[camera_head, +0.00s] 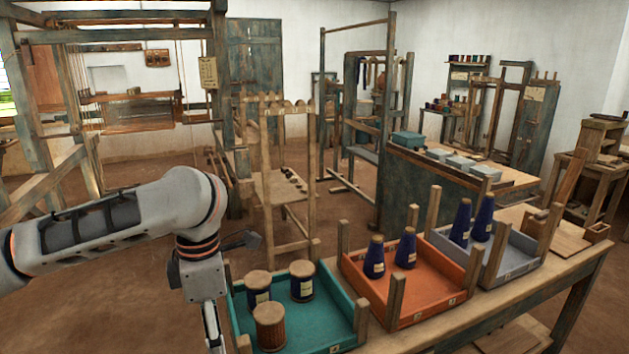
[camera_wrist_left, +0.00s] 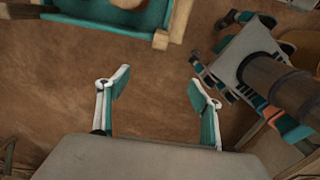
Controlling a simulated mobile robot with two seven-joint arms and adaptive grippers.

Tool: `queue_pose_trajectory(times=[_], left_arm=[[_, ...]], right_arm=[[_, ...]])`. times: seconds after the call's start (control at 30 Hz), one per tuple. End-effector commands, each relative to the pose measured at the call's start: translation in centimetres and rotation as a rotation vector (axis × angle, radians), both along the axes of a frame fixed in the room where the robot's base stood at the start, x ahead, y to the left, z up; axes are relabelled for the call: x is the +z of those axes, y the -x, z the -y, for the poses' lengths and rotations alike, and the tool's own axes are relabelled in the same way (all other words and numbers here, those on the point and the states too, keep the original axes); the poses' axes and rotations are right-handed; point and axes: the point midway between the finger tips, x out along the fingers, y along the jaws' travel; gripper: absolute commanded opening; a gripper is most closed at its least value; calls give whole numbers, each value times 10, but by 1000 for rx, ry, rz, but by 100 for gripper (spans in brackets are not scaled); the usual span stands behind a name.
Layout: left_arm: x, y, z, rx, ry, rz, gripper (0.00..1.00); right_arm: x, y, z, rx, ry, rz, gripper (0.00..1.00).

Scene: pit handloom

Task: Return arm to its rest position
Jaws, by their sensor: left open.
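My left arm reaches in from the left in the head view, with its wrist bent downward beside the teal tray (camera_head: 343,318). My left gripper (camera_head: 212,335) hangs at the left edge of that tray, partly cut off by the bottom of the picture. In the left wrist view the gripper (camera_wrist_left: 158,88) has its two fingers spread apart, with only brown floor between them and nothing held. A teal tray edge (camera_wrist_left: 110,26) shows at the top of that view, apart from the fingers.
The teal tray holds three spools (camera_head: 302,281). An orange tray (camera_head: 432,303) and a grey tray (camera_head: 515,262) each hold blue cones, on a wooden table (camera_head: 560,268). Wooden corner posts rise from the trays. A chair (camera_head: 285,190) stands behind.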

Motion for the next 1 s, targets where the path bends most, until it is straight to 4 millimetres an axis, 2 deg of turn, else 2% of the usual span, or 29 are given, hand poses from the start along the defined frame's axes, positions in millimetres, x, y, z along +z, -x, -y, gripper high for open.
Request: queue_pose_trajectory(times=[0.03,0.23,0.5,0.77,1.0], left_arm=[[0,-4,-19,38,-4,0,66],[-1,-12,-86,175,-20,0,66],[-1,-9,-172,349,-40,0,66],[-55,-14,-155,636,30,20,66],[-119,-19,-143,1023,134,42,66]], right_arm=[[2,-2,0,0,-1,5,27],[3,-3,0,-1,-1,7,27],[-3,2,0,-1,1,-6,27],[-5,3,0,-1,1,-10,27],[-3,2,0,-1,1,-7,27]])
